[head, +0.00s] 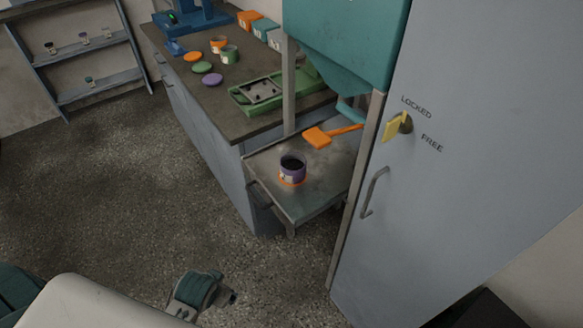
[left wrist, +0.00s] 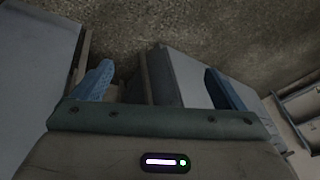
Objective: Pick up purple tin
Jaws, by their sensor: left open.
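The purple tin (head: 292,168) stands upright on a grey metal pull-out shelf (head: 309,205) in the head view. It has a dark inside, a pale label and an orange band at its base. My left gripper (head: 222,296) is low at the bottom of the head view, well apart from the tin and nearer to me. In the left wrist view its two blue fingers (left wrist: 160,82) are spread wide with nothing between them. The tin cannot be made out in that view. My right gripper is not in view.
An orange scoop (head: 318,137) lies behind the tin, under a teal hopper (head: 350,40). A tall grey cabinet (head: 450,170) with a yellow latch (head: 393,126) stands to the right. The counter (head: 215,105) at left holds tins, coloured lids and a green tray (head: 240,98). Floor in front is clear.

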